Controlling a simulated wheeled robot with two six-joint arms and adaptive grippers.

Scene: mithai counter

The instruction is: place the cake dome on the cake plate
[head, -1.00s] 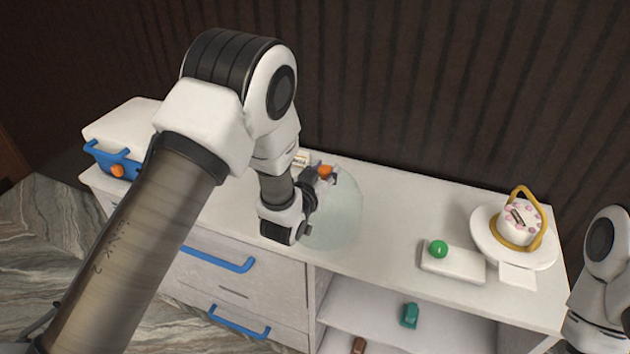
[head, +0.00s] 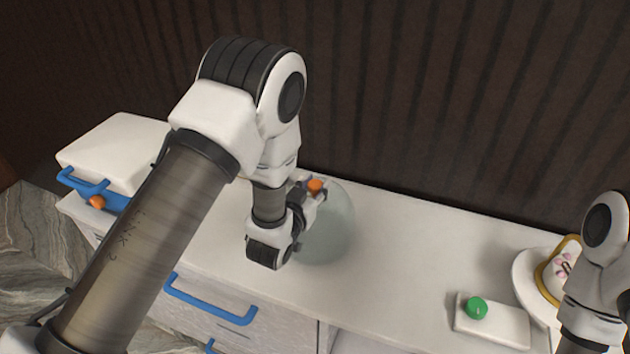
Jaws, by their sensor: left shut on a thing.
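The cake dome (head: 335,232) is a clear, faintly green glass dome with an orange knob (head: 315,185) on top. It is over the left-middle of the counter; I cannot tell whether it touches the counter. My left gripper (head: 312,190) is shut on the dome's knob, and my wrist hides the dome's left side. The white cake plate (head: 527,285) is at the far right, with a pink-dotted cake (head: 562,266) and a gold ring-shaped piece (head: 545,280) on it. My right arm partly covers the plate; its gripper is out of view.
A white slab (head: 492,322) with a green ball-like knob (head: 475,308) lies left of the plate. A white box with a blue handle (head: 85,182) is at the left end. The counter (head: 420,250) between dome and slab is clear.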

